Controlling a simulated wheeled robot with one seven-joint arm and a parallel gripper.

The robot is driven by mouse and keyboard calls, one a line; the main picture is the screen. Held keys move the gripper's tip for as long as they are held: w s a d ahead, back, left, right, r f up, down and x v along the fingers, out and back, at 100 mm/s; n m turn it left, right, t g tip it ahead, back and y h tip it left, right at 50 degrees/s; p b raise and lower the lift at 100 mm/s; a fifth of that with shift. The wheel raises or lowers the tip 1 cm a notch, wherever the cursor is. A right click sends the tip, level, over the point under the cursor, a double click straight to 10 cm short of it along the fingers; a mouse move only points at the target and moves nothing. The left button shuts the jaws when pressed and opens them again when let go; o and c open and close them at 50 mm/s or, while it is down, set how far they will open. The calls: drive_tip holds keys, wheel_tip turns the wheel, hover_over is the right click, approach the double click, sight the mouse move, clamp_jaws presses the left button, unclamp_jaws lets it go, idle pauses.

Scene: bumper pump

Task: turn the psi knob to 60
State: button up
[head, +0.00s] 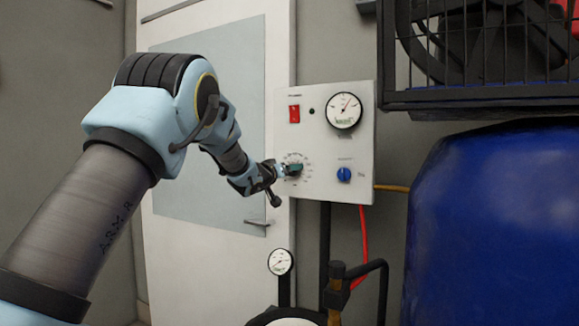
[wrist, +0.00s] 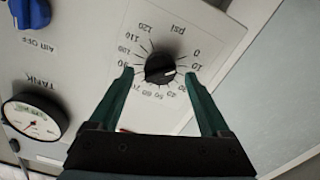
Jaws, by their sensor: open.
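The psi knob (wrist: 160,68) is black and round, on the white panel (wrist: 90,50), with printed numbers around it. Its white mark points right in the wrist view, towards about 10 to 20; the exact value is hard to read. My gripper (wrist: 158,76) is open, with one teal finger on each side of the knob and a visible gap at both sides. I cannot tell whether the tips reach the knob's depth. In the head view my gripper (head: 289,170) is at the dial and hides most of the knob.
A blue air knob (head: 344,174), a gauge (head: 344,110) and a red switch (head: 294,114) share the panel. A large blue tank (head: 495,220) and a black cage (head: 480,50) stand to the right. A red hose (head: 363,240) hangs below.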

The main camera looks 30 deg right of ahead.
drive_tip(key=shift+w+d, duration=0.3)
drive_tip(key=shift+d, duration=0.2)
clamp_jaws()
idle(0.4)
